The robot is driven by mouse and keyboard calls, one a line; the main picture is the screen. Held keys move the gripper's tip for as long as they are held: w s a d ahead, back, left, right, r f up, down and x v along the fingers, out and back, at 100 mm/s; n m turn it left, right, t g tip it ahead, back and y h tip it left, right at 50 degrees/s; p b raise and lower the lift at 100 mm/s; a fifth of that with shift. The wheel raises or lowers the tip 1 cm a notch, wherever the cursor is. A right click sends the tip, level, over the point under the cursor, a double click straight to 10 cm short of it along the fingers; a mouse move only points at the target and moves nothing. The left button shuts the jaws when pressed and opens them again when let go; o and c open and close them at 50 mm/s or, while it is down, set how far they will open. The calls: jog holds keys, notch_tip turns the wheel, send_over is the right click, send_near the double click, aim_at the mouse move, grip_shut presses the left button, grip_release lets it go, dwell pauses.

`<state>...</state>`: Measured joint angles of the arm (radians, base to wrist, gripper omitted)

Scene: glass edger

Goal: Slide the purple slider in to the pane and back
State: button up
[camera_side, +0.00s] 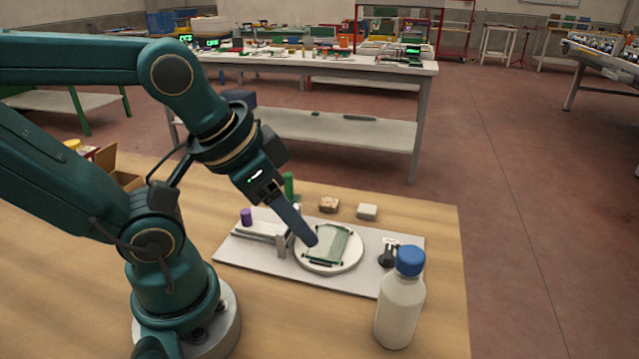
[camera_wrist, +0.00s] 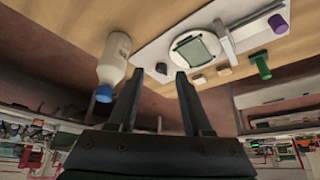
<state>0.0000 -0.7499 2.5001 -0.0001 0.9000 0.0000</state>
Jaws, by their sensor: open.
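The purple slider (camera_side: 246,217) stands at the left end of its rail on the pale base plate (camera_side: 232,250); it also shows in the wrist view (camera_wrist: 278,23) at the upper right. The green-edged glass pane (camera_side: 328,245) lies on a round white disc (camera_side: 318,268); the pane also shows in the wrist view (camera_wrist: 193,50). The purple slider is apart from the pane. My gripper (camera_side: 312,242) appears in front of the disc in the side view, hiding part of the rail. In the wrist view my gripper (camera_wrist: 158,78) is open with nothing between its fingers.
A white bottle with a blue cap (camera_side: 399,305) stands at the plate's right front. A green knob (camera_side: 289,186) and two small blocks, one brown (camera_side: 328,205) and one pale (camera_side: 367,212), are behind the plate. A black part (camera_side: 387,257) sits at its right end.

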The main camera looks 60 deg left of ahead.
jog(key=shift+o, duration=0.4)
jog(key=m+g, duration=0.5)
jog(key=g, duration=0.1)
send_over(245, 211)
jog(key=f, duration=0.6)
jog(key=shift+w+d+f, duration=0.15)
jog(key=shift+w+f, duration=0.05)
jog(key=shift+f, duration=0.05)
jog(key=shift+s+f, duration=0.15)
jog(key=shift+f+n, duration=0.25)
jog(key=shift+n, duration=0.05)
jog(key=shift+f, duration=2.2)
